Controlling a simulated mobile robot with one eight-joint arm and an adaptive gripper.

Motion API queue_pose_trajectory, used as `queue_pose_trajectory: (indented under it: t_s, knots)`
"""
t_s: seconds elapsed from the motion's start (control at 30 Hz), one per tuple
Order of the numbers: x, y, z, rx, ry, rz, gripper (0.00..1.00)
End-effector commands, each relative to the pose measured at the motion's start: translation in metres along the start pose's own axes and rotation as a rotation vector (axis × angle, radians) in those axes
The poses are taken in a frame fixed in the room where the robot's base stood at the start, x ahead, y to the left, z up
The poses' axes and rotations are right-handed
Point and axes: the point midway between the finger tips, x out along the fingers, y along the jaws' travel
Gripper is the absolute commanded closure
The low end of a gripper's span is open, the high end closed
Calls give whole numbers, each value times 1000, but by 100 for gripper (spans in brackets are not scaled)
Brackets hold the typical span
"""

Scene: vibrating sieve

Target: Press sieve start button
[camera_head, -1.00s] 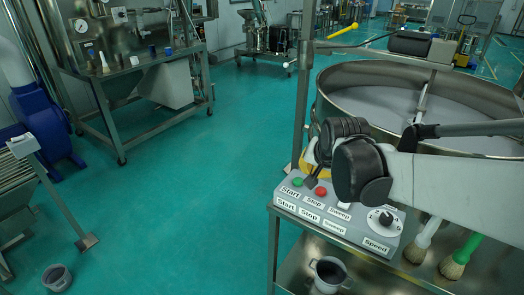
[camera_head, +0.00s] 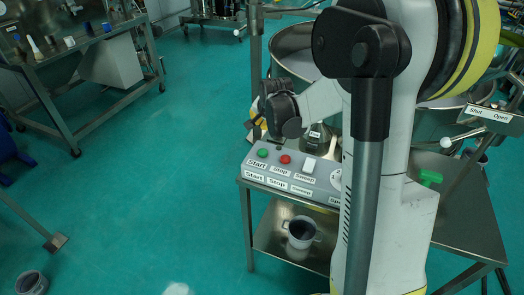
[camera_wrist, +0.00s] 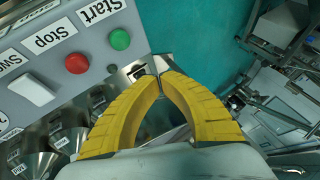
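The green start button (camera_head: 263,153) is on the left of the grey control panel (camera_head: 252,165), above a "Start" label. In the wrist view the green button (camera_wrist: 120,39) is at the upper middle, up and left of the fingertips. The red stop button (camera_head: 286,159) is beside it and also shows in the wrist view (camera_wrist: 77,63). My gripper (camera_wrist: 159,74) has its yellow fingers together at the tips with nothing visible between them. In the head view my gripper (camera_head: 252,132) is behind the panel's left end, apart from the green button.
A white sweep switch (camera_head: 309,164) is right of the red button. My arm hides the panel's right end. The round sieve (camera_head: 290,42) stands behind. A grey pot (camera_head: 301,232) is on the lower shelf. Open floor lies left of the table.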

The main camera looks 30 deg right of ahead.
Motion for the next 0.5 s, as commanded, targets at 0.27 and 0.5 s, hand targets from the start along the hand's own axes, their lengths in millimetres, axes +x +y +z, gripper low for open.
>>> queue_pose_trajectory:
  t_s: [0.27, 0.5]
  knots:
    - [16, 8, 8, -1, 0, 0, 100]
    - [42, 23, 23, -1, 0, 0, 100]
